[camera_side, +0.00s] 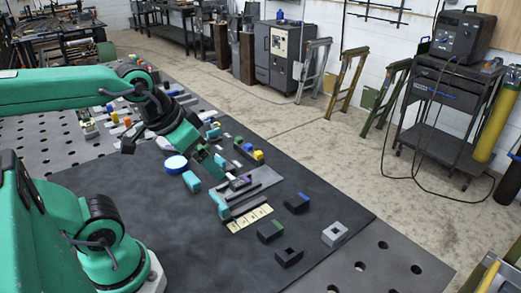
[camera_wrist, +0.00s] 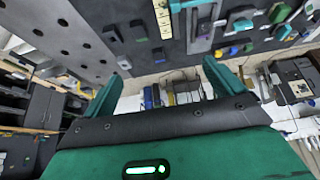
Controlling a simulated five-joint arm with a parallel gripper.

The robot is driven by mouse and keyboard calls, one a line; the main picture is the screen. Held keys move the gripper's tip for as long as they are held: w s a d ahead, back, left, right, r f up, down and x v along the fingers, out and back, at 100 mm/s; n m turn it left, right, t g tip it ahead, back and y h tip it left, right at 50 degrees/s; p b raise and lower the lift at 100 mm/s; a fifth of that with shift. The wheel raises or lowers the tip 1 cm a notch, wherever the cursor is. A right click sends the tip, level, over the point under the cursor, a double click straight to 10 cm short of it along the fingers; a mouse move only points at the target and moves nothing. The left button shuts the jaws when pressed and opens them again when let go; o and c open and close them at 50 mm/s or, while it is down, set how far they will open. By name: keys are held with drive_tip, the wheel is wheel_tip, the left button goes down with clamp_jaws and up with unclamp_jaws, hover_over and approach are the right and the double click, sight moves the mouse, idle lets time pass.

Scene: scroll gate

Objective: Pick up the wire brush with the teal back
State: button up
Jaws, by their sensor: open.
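A small dark block with a green-teal top (camera_side: 270,231), which looks like the wire brush, lies on the black mat just in front of the cream strip. It seems to show at the upper left of the wrist view (camera_wrist: 139,30), left of the strip; its bristles cannot be made out. My gripper (camera_side: 206,176) is over the mat, behind and left of the block and apart from it. In the wrist view its two teal fingers (camera_wrist: 169,69) are spread wide with nothing held between them.
Near the brush lie a blue-topped block (camera_side: 298,203), a black block (camera_side: 289,257) and a grey block (camera_side: 335,233). The marked cream strip (camera_side: 249,219) and a grey plate (camera_side: 262,181) lie behind. Several small coloured parts crowd the far side. The mat's front is clear.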

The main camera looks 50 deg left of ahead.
drive_tip(key=g, duration=0.6)
hover_over(191, 177)
drive_tip(key=f, duration=1.5)
drive_tip(key=shift+d+f, duration=0.25)
drive_tip(key=shift+f, duration=0.15)
drive_tip(key=shift+s+a+f, duration=0.1)
drive_tip(key=shift+a+f, duration=0.15)
drive_tip(key=shift+f, duration=0.1)
drive_tip(key=shift+f, duration=1.2)
